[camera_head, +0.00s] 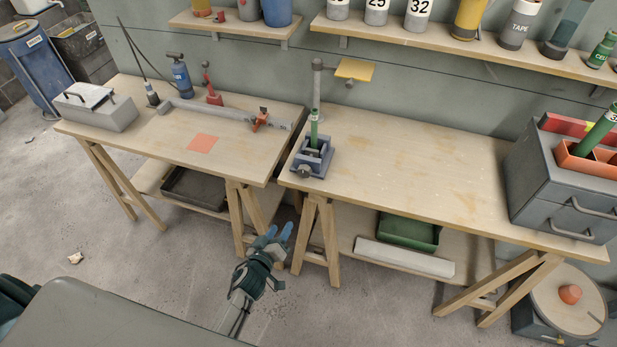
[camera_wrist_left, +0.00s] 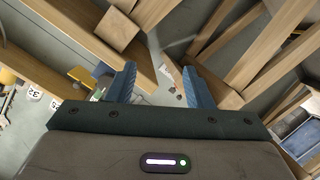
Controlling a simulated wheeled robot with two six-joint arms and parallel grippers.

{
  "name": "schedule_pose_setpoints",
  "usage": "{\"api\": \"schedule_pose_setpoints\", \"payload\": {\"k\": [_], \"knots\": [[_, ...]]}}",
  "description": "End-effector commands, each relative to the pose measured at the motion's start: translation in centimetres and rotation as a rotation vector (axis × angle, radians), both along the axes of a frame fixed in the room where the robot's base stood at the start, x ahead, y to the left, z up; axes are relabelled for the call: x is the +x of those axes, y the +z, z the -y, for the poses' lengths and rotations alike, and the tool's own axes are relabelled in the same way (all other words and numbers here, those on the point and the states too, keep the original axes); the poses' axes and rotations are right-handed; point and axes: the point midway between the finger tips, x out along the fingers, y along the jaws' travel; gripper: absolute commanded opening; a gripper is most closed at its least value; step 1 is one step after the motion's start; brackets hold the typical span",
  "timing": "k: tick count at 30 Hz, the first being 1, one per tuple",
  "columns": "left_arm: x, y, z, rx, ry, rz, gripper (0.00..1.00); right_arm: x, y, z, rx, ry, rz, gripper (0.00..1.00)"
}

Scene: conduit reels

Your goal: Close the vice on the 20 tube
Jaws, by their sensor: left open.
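A blue-grey vice (camera_head: 308,164) stands at the front left corner of the right-hand workbench. A green tube (camera_head: 314,131) stands upright in it, between the jaws as far as I can tell. I cannot read a size on the tube, nor tell whether the jaws touch it. The vice's round handle end (camera_head: 304,172) faces the front edge. My left gripper (camera_head: 279,232) is open and empty, in front of and below the bench edge, apart from the vice. Its two blue fingers are spread in the left wrist view (camera_wrist_left: 160,88), with wooden trestle legs behind them. My right gripper is not in view.
The right-hand bench top (camera_head: 420,170) is mostly clear up to a grey drawer box (camera_head: 565,200). The left-hand bench (camera_head: 150,140) holds several tools. Wooden trestle legs (camera_head: 322,240) stand near my left gripper.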

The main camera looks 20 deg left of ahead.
Motion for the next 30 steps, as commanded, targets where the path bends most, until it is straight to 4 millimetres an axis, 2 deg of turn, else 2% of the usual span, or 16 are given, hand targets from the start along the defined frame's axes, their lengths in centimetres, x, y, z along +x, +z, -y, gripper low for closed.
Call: {"api": "schedule_pose_setpoints", "payload": {"k": [1, 3, 7, 13, 24, 30], "knots": [[1.1, 3.3, 0.5, -0.04, -0.008, 0.065, 0.47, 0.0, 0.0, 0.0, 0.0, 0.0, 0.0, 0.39], [1.9, 6.7, 1.1, -0.091, -0.02, 0.131, 0.47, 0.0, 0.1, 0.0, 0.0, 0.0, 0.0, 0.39], [2.7, 10.0, 1.6, -0.143, -0.036, 0.193, 0.47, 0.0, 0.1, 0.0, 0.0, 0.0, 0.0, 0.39], [4.6, 10.6, 1.9, -0.155, -0.039, 0.205, 0.47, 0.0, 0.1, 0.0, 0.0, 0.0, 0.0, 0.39], [11.3, 10.4, 2.8, -0.154, -0.038, 0.202, 0.47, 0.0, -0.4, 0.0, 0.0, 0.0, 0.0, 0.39], [13.1, 10.4, 3.0, -0.154, -0.038, 0.201, 0.47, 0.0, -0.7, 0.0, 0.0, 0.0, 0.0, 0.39]]}}
